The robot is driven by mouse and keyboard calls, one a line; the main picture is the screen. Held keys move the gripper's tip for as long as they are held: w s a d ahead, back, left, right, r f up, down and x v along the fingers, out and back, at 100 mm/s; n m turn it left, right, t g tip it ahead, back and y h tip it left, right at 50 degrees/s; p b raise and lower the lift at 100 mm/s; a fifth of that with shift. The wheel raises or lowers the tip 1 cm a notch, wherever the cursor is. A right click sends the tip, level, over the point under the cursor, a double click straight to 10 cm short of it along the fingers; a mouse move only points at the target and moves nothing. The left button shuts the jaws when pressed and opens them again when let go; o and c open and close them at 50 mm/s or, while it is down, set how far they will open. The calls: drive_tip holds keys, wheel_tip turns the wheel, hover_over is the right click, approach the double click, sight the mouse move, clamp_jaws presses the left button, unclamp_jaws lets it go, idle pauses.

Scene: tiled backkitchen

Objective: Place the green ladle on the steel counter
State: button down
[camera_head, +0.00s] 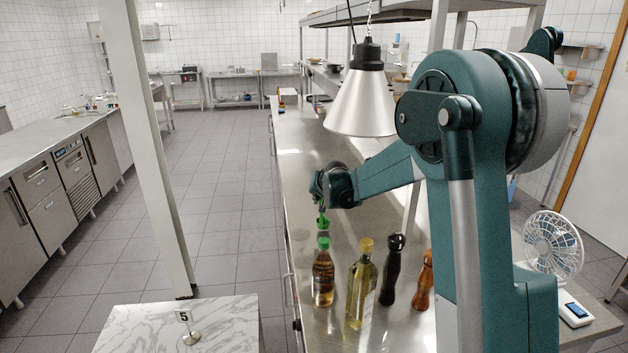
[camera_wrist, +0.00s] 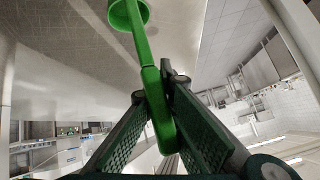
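The green ladle (camera_wrist: 143,48) is between the two fingertips of my gripper (camera_wrist: 155,92) in the wrist view. My gripper is shut on its handle, and the bowl points away from the fingers. In the head view, my gripper (camera_head: 325,190) is over the steel counter (camera_head: 298,165). A green part of the ladle (camera_head: 322,222) shows just below it, above and behind the bottle with the green cap. Most of the ladle is hidden there, and I cannot tell whether it touches the counter.
A sauce bottle (camera_head: 323,278), an oil bottle (camera_head: 361,287), a black mill (camera_head: 393,270) and a brown mill (camera_head: 424,283) stand at the counter's near end. A lamp (camera_head: 363,100) hangs above. Bare counter lies beyond my gripper. A marble table (camera_head: 140,325) stands at front left.

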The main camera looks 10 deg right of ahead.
drive_tip(key=shift+f, duration=0.9)
drive_tip(key=c, duration=2.7)
unclamp_jaws()
drive_tip(key=shift+r, duration=0.25)
drive_tip(key=shift+v, duration=1)
drive_tip(key=shift+p+v, duration=0.85)
drive_tip(key=shift+v, duration=4.05)
